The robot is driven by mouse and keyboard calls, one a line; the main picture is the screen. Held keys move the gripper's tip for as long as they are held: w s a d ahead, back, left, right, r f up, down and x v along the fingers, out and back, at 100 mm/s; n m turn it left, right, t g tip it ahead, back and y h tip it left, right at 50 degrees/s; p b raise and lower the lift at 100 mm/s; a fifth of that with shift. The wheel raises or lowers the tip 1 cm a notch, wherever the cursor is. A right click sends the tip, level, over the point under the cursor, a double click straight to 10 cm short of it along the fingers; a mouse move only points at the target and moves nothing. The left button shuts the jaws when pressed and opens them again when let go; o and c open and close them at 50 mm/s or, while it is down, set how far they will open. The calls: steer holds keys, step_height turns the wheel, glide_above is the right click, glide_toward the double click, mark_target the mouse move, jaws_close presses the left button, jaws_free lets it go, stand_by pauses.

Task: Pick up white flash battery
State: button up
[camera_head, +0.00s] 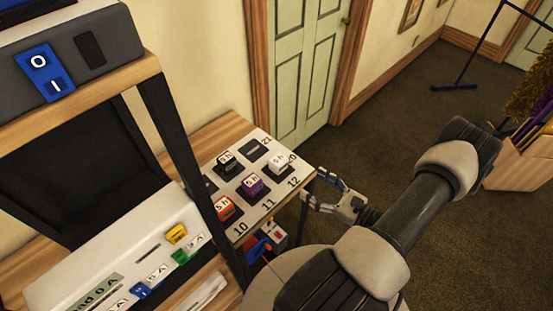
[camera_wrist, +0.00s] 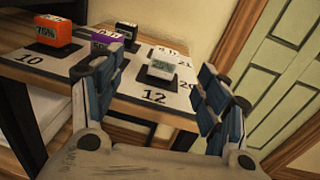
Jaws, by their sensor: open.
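The white flash battery (camera_head: 279,162) stands on a dark square beside the number 12 on a white numbered board, near the table's right edge. In the wrist view the white battery (camera_wrist: 162,66) sits between my fingers in the picture, farther off than the fingertips, and shows a small printed face. My gripper (camera_head: 320,190) is open and empty in the head view, just right of the table's corner and apart from the battery. Its two blue-padded fingers spread wide in the wrist view (camera_wrist: 158,75).
A purple battery (camera_head: 252,185), an orange battery (camera_head: 223,207) and a black battery (camera_head: 227,161) stand on the same board (camera_head: 262,208). A dark shelf post (camera_head: 180,150) rises to the left. A green door (camera_head: 303,60) is behind. Open carpet lies right of the table.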

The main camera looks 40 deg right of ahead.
steer(key=f+m+h, duration=0.1)
steer(key=b, duration=0.1)
glide_toward(278, 159)
steer(key=shift+m+h, duration=0.4)
steer(key=w, duration=0.4)
steer(key=shift+w+a, duration=0.1)
steer(key=shift+w, duration=0.2)
steer(key=shift+w+a+f+b, duration=0.1)
steer(key=shift+w+a+b, duration=0.1)
steer(key=shift+w, duration=0.7)
steer(key=shift+w+a+b, duration=0.1)
steer(key=shift+w+b, duration=0.1)
steer(key=shift+w, duration=0.7)
steer(key=shift+w+a+f+b, duration=0.1)
steer(key=shift+w+b, duration=0.1)
steer(key=shift+w, duration=0.65)
steer(key=shift+c, duration=0.2)
steer(key=c, duration=1.3)
steer(key=shift+c, duration=0.3)
steer(key=shift+r, duration=0.15)
